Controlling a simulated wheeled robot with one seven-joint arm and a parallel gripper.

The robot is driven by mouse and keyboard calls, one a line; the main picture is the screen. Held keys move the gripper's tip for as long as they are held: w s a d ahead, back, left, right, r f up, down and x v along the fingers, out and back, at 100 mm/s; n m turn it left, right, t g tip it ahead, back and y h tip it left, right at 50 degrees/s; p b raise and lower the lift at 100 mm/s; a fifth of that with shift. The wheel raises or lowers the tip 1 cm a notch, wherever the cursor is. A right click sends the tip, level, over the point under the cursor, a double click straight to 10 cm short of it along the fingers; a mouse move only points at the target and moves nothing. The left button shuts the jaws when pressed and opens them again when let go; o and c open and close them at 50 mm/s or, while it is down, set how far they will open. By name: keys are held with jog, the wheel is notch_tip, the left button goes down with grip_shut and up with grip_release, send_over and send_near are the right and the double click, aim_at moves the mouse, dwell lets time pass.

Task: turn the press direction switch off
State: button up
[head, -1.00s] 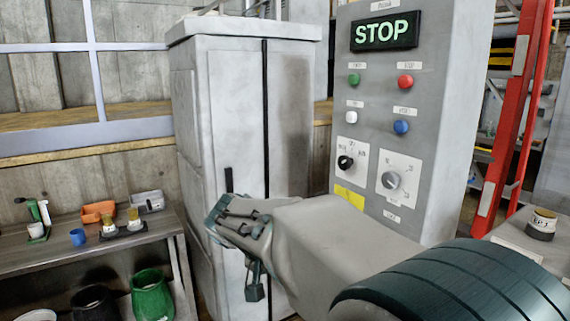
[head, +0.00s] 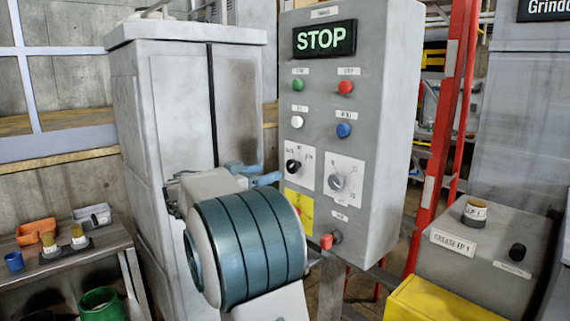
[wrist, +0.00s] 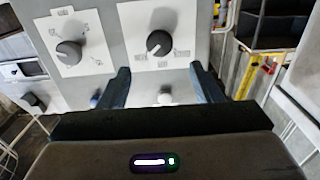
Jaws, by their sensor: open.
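The grey control panel (head: 385,120) carries two rotary knobs on white plates. The left one is a black knob (head: 292,166) with small labels above it, and the right one is a grey knob (head: 336,182). The lettering is too small to tell surely which is the press direction switch. The wrist view shows the panel upside down, with the black knob (wrist: 159,43) at centre and the grey knob (wrist: 69,53) at left. The black knob's white mark points to the lower left there. My gripper (head: 255,174) is open and empty, its fingers (wrist: 160,73) spread in front of the panel near the black knob.
A lit STOP display (head: 324,39) is at the panel top. Below are green (head: 298,86), red (head: 346,87), white (head: 297,122) and blue (head: 343,130) buttons. A red knob (head: 327,241) sticks out low. A grey cabinet (head: 165,110) stands left, a red ladder (head: 440,140) right.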

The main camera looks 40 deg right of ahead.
aim_at(290, 165)
jog(key=d, duration=0.2)
jog(key=d+p, duration=0.1)
jog(key=d, duration=0.2)
jog(key=d+p, duration=0.1)
jog(key=d, duration=0.2)
jog(key=shift+w, duration=0.3)
jog(key=shift+a, duration=0.1)
jog(key=c, duration=1)
